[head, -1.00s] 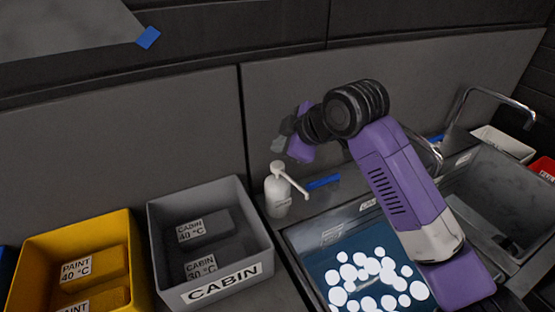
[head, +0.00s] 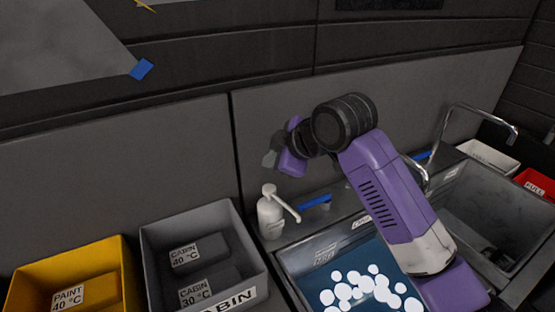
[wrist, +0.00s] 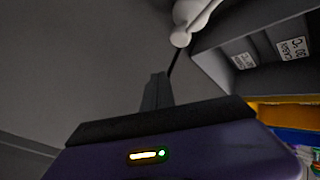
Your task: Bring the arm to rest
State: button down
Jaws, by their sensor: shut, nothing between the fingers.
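My purple and black arm is folded over the counter in the head view. My gripper (head: 270,157) is at its far end, small and partly turned away, above and behind the white pump bottle (head: 271,214). In the wrist view my gripper's fingers (wrist: 157,92) are together with nothing between them. The pump bottle (wrist: 190,20) shows at the top of the wrist view, apart from the fingers.
A grey bin marked CABIN (head: 153,236) and a yellow bin (head: 117,250) stand at the left. A sink (head: 490,205) with a tap (head: 447,125) is at the right. A grey panel stands behind.

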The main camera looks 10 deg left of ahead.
jog(key=shift+w+a+r+m, duration=0.2)
jog(key=shift+r+m, duration=0.05)
jog(key=shift+m, duration=0.05)
notch_tip(320, 180, up, 8)
jog(key=w+m+t+y, duration=0.1)
jog(key=m+t+y, duration=0.3)
jog(key=t, duration=0.2)
jog(key=s+d+f+m+t+h, duration=0.4)
jog(key=s+d+f+m, duration=0.3)
jog(key=s+d, duration=0.3)
jog(key=s+d+f+m+t+h, duration=0.35)
jog(key=s+d+f+m, duration=0.35)
jog(key=s, duration=0.4)
jog(key=s+d+f+g+h, duration=0.1)
jog(key=s+d+f, duration=0.2)
jog(key=s, duration=0.7)
jog(key=s+d+f+g+h, duration=0.1)
jog(key=s+d+f+g, duration=0.1)
jog(key=s, duration=0.8)
jog(key=s+d+f+g+h+b, duration=0.1)
jog(key=s+d+f, duration=0.3)
jog(key=s, duration=0.6)
jog(key=shift+s+d+g, duration=0.4)
jog(key=shift+d+g, duration=0.15)
jog(key=shift+d, duration=0.35)
